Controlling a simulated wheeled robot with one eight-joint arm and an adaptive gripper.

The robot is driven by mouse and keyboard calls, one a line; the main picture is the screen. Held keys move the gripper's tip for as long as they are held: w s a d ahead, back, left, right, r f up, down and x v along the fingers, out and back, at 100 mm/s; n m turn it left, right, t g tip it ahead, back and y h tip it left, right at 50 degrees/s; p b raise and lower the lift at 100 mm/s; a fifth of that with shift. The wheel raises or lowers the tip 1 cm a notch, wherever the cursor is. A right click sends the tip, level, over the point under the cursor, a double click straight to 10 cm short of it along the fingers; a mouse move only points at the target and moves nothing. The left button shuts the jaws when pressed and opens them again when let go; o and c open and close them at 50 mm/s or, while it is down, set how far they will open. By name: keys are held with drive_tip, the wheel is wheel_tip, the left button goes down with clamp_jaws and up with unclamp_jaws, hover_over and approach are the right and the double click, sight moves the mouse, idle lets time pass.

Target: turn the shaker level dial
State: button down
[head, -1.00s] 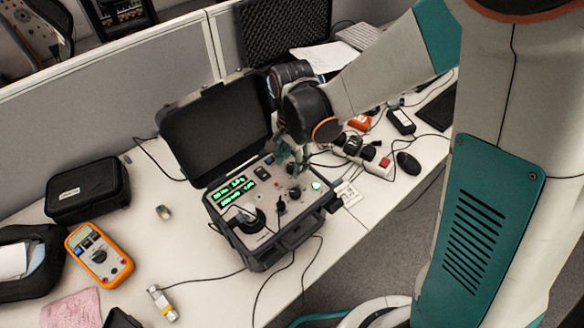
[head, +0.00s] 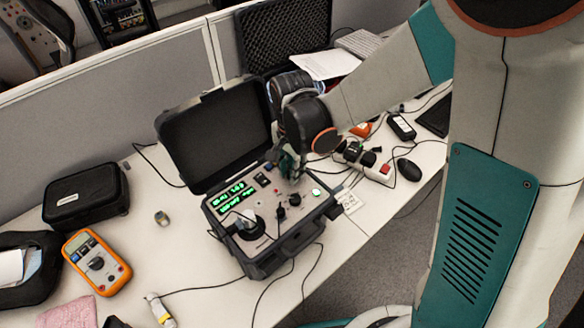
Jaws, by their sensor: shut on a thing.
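The vibration calibrator is an open black case (head: 291,243) on the white table, with a grey control panel (head: 268,192) facing up. Its green displays (head: 231,194) are lit. Two small black knobs, one upper right (head: 295,199) and one lower left (head: 281,213), show on the panel. My gripper (head: 292,177) points down at the panel's upper right part, by a lit green button (head: 316,192). It is shut on a small knob there, seemingly the shaker level dial, which its fingers mostly hide. I cannot read the dial's angle.
The raised lid (head: 214,135) stands behind the panel. A round shaker head (head: 249,224) is at the panel's left. An orange multimeter (head: 97,263) and a black pouch (head: 86,194) lie left. A power strip (head: 376,171), mouse (head: 409,170) and cables lie right.

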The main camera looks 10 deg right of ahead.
drive_tip(key=shift+n, duration=0.4)
drive_tip(key=n, duration=0.6)
drive_tip(key=shift+n+b, duration=0.3)
drive_tip(key=shift+b, duration=0.1)
drive_tip(key=n, duration=0.3)
drive_tip(key=shift+n, duration=0.3)
drive_tip(key=n, duration=0.3)
drive_tip(key=shift+n, duration=0.4)
drive_tip(key=n, duration=0.6)
drive_tip(key=shift+b, duration=0.3)
drive_tip(key=n, duration=0.5)
drive_tip(key=shift+n, duration=0.4)
